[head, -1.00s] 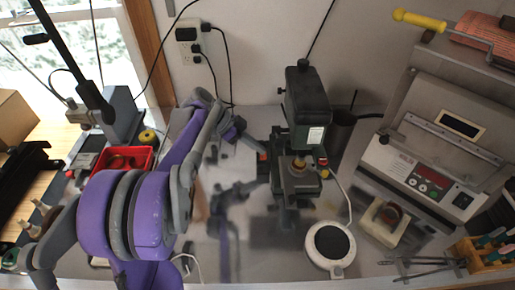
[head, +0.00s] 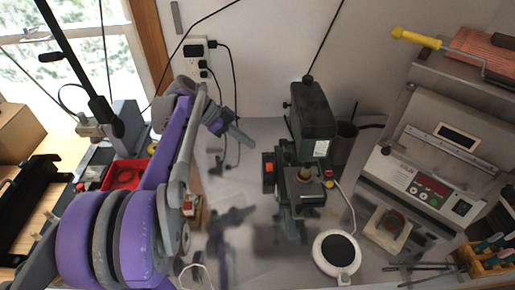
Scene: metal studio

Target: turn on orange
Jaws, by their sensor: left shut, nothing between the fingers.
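A small orange-red switch (head: 268,168) sits on a dark box on the left side of a dark green drill press (head: 312,118). My left gripper (head: 246,139), at the end of my purple and grey arm, is shut and empty. It is up and to the left of the switch in the head view, with a visible gap between them. The switch face is uncovered, but it is too small to tell its position. My right gripper is not in view.
A round white device (head: 336,256) stands in front of the press. A grey machine (head: 432,175) with a control panel stands at right. A red tray (head: 125,174) is at left. A wall outlet (head: 196,60) with black cords is behind.

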